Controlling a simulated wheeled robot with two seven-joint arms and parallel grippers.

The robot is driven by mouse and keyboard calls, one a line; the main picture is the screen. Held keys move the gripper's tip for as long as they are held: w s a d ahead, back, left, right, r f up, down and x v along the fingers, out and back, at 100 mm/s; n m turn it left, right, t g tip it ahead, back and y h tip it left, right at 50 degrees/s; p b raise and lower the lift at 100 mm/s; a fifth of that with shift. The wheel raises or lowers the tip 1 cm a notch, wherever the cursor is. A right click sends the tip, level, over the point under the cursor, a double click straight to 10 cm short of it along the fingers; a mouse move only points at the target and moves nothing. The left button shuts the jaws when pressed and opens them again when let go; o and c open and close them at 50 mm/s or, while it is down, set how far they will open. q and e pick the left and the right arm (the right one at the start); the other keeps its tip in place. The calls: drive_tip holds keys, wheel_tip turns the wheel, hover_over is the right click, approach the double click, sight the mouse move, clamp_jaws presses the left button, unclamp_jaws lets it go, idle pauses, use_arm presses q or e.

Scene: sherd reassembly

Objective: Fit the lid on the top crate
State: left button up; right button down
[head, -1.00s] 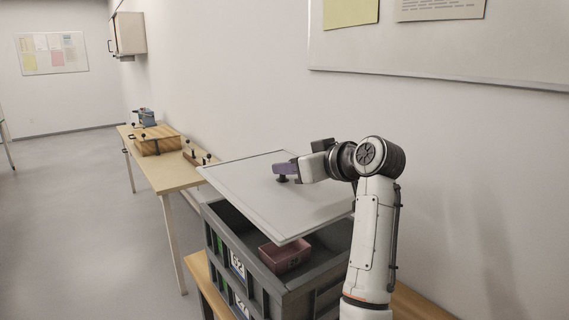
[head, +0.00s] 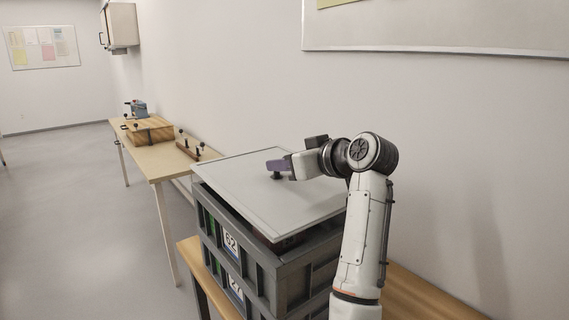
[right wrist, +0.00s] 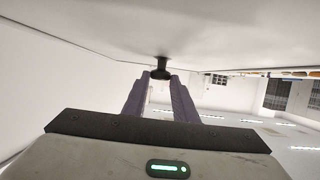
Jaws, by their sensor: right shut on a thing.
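The lid (head: 250,190) is a flat light-grey panel with a dark knob (head: 276,176) near its middle. My right gripper (head: 274,168) is shut on that knob. In the right wrist view the purple fingers (right wrist: 160,82) close around the knob (right wrist: 160,68) under the lid's pale surface (right wrist: 150,30). The lid lies over the top crate (head: 250,249), a dark grey box labelled 62. A dark gap shows under the lid's near right edge, so it looks slightly tilted or not flush there. The crate's inside is almost wholly hidden. My left gripper is not in view.
The top crate stands on another grey crate (head: 238,289) labelled 27, on a wooden table (head: 424,292). A second table (head: 162,162) at the left holds a wooden box (head: 150,131) and a small blue item (head: 136,107). A wall stands close behind the crates.

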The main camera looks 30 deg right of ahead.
sight(283, 179)
drive_tip(key=shift+r, duration=0.1)
drive_tip(key=shift+s+p, duration=0.2)
drive_tip(key=shift+p, duration=0.2)
idle(0.5)
drive_tip(key=shift+f, duration=0.25)
drive_tip(key=shift+f+b, duration=0.6)
drive_tip(key=shift+f, duration=0.4)
drive_tip(key=shift+f, duration=0.3)
idle(0.4)
drive_tip(key=shift+f+b, duration=0.3)
drive_tip(key=shift+f, duration=0.15)
